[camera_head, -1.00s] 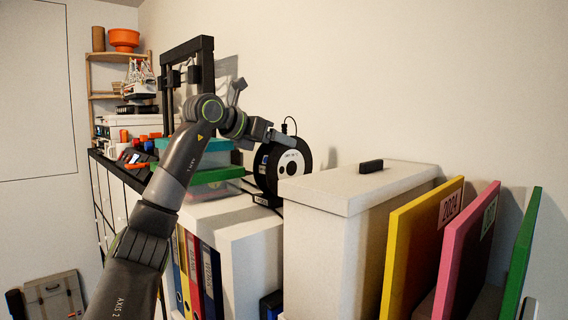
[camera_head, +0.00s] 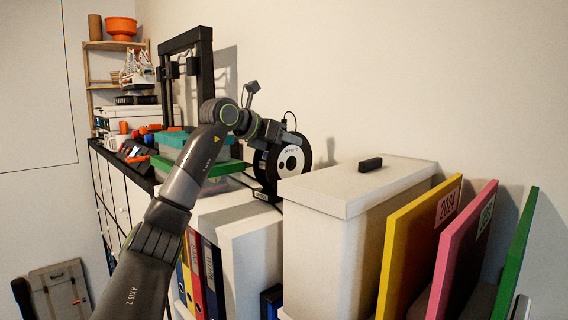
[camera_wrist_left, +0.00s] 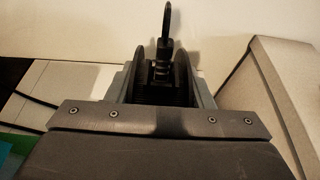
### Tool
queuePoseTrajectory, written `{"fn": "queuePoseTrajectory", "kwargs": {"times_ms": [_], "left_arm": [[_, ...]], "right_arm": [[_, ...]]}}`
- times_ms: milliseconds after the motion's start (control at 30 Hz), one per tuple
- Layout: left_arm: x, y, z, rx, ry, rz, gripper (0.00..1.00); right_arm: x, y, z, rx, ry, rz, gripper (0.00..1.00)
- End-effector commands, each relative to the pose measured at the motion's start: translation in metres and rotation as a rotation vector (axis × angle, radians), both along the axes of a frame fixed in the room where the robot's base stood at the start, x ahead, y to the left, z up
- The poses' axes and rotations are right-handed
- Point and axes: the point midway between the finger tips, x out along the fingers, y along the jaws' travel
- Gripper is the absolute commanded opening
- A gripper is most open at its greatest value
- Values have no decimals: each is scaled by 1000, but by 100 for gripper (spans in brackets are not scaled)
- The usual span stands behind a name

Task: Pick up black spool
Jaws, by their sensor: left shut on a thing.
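The black spool (camera_head: 291,165) stands upright with its white-labelled face showing, on a small black stand (camera_head: 266,196) on the white cabinet top. My left gripper (camera_head: 289,138) comes in from the left at the spool's upper rim and is shut on it. In the left wrist view, the spool (camera_wrist_left: 161,75) sits edge-on between the two grey fingers, with its flanges on either side. The fingers hide part of the spool's top in the head view. I cannot tell whether the spool has left its stand. My right gripper is not in view.
A white lidded box (camera_head: 352,186) with a black handle stands close right of the spool. Yellow (camera_head: 418,240), pink and green boards stand farther right. The wall is behind.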

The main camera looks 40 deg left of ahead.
Motion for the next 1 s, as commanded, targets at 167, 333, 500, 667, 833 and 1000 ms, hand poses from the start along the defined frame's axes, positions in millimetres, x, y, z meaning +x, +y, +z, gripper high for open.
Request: {"fn": "queuePoseTrajectory", "kwargs": {"times_ms": [167, 333, 500, 667, 833, 1000], "left_arm": [[0, 0, 0, -1, 0, 0, 0], [0, 0, 1, 0, -3, 0, 0], [0, 0, 2, 0, -3, 0, 0], [0, 0, 7, -1, -6, 0, 0], [0, -1, 18, -1, -7, -1, 0], [0, -1, 37, -3, -7, -1, 0]], "right_arm": [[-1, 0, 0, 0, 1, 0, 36], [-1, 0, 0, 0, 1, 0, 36], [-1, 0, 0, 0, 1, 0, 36], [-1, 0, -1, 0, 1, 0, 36], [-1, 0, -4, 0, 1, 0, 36], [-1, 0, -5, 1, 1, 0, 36]]}}
